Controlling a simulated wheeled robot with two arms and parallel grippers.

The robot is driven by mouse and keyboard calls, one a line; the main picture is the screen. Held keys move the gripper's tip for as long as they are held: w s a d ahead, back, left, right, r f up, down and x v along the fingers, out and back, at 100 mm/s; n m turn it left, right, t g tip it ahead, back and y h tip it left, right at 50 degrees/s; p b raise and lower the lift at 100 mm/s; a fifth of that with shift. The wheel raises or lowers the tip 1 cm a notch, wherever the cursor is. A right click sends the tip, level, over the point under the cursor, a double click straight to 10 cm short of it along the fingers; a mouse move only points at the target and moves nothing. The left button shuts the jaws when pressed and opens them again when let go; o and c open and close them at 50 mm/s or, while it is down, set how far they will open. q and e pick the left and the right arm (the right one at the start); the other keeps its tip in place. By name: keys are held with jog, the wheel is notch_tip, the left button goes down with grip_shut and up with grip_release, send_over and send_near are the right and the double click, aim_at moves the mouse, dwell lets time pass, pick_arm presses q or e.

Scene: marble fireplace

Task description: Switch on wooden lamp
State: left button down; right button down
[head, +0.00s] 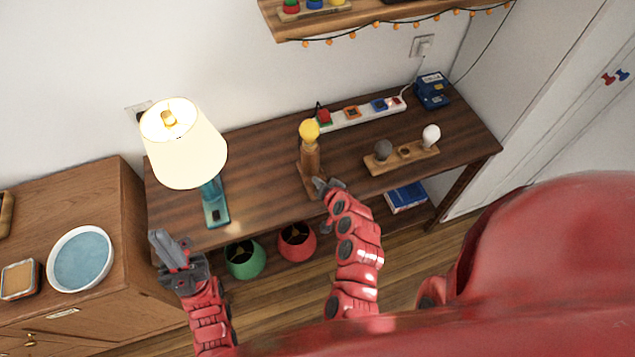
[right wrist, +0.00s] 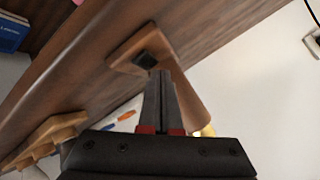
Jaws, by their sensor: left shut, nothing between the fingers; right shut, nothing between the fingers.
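The wooden lamp (head: 311,157) stands upright on the dark wooden table, with a bare yellow bulb (head: 309,131) on top. I cannot tell whether the bulb is lit. In the right wrist view its wooden base (right wrist: 124,55) carries a black switch (right wrist: 145,59). My right gripper (head: 320,184) is shut and empty at the front end of the base. Its fingertips (right wrist: 161,74) are close to the switch; I cannot tell whether they touch it. My left gripper (head: 160,240) is shut and empty, in front of the table's left end, away from the lamp.
A lit teal lamp (head: 213,205) with a cream shade stands at the left. A white power strip (head: 355,114) lies behind; a wooden bulb holder (head: 404,158) is to the right. Green (head: 245,261) and red (head: 296,241) shades sit below. A shelf (head: 330,22) hangs above.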

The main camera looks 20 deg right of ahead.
jog(key=shift+f, duration=0.3)
jog(key=shift+r, duration=0.15)
dwell(0.3)
jog(key=shift+s+r, duration=0.1)
jog(key=shift+r, duration=0.65)
jog(key=shift+s+r+p, duration=0.2)
jog(key=shift+r+p, duration=0.75)
jog(key=shift+r, duration=0.3)
jog(key=shift+s+r+p, duration=0.15)
jog(key=shift+r+p, duration=0.8)
jog(key=shift+r, duration=0.25)
